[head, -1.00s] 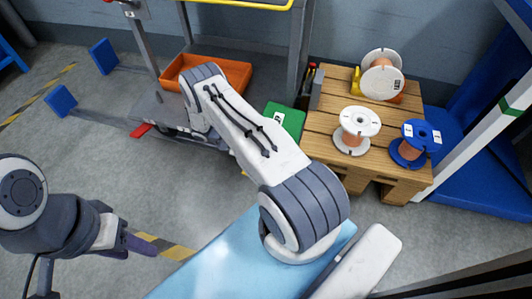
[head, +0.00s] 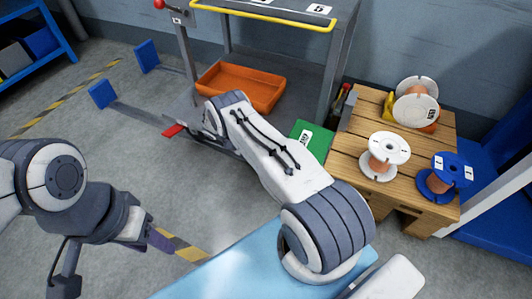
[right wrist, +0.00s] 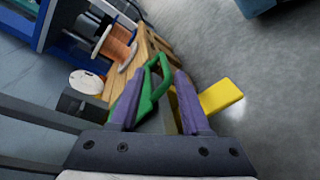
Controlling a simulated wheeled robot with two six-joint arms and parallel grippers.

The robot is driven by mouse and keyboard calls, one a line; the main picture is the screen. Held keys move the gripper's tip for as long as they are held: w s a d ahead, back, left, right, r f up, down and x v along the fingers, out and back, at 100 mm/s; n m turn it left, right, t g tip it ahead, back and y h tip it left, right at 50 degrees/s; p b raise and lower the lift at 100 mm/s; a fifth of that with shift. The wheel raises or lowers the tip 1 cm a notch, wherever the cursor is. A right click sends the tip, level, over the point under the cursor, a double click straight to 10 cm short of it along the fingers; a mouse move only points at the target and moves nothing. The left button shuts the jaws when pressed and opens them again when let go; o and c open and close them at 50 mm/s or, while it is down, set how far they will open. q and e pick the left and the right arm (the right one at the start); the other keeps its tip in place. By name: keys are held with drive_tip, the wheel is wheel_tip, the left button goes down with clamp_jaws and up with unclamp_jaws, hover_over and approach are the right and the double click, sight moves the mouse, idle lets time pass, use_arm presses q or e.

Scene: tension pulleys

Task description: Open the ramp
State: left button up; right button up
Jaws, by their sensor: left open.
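I cannot tell for sure which part is the ramp. Two blue upright plates (head: 147,56) on low metal bars stand on the floor at the upper left in the head view. A metal stand with a yellow edge (head: 262,15) and a red-knobbed lever (head: 160,4) is at the top. My left gripper (head: 160,240) is open and empty above the floor at the lower left. My right arm reaches across the middle and hides its gripper there. In the right wrist view, my right gripper (right wrist: 158,92) has its purple fingers apart, with a green loop-shaped part (right wrist: 152,88) between or just beyond them.
A wooden pallet (head: 347,155) with several spools stands at the right. An orange tray (head: 243,86) lies under the stand, and a green box (head: 314,136) is beside the pallet. A red part (head: 174,130) lies near my right arm. The left floor is fairly clear.

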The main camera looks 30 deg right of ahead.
drive_tip(key=shift+v, duration=1.45)
drive_tip(key=a+r+n+t+y+p, duration=0.1)
drive_tip(key=a+r+n+t+p, duration=0.25)
drive_tip(key=a+r, duration=0.75)
drive_tip(key=a+r+n+t+y+p, duration=0.1)
drive_tip(key=a+r+n+t+p, duration=0.4)
drive_tip(key=r, duration=0.9)
drive_tip(key=s+a+r+n+t+y+p, duration=0.25)
drive_tip(key=s+a+r+p, duration=0.2)
drive_tip(key=s+r, duration=0.5)
drive_tip(key=s+a+r+n+t+y+p, duration=0.3)
drive_tip(key=s+a+r, duration=0.35)
drive_tip(key=s, duration=0.55)
wheel_tip(320, 180, up, 38)
drive_tip(key=m+y+p, duration=0.1)
drive_tip(key=p, duration=3.7)
drive_tip(key=shift+w+r+m, duration=0.2)
drive_tip(key=shift+w+m, duration=0.05)
drive_tip(key=shift+m, duration=0.05)
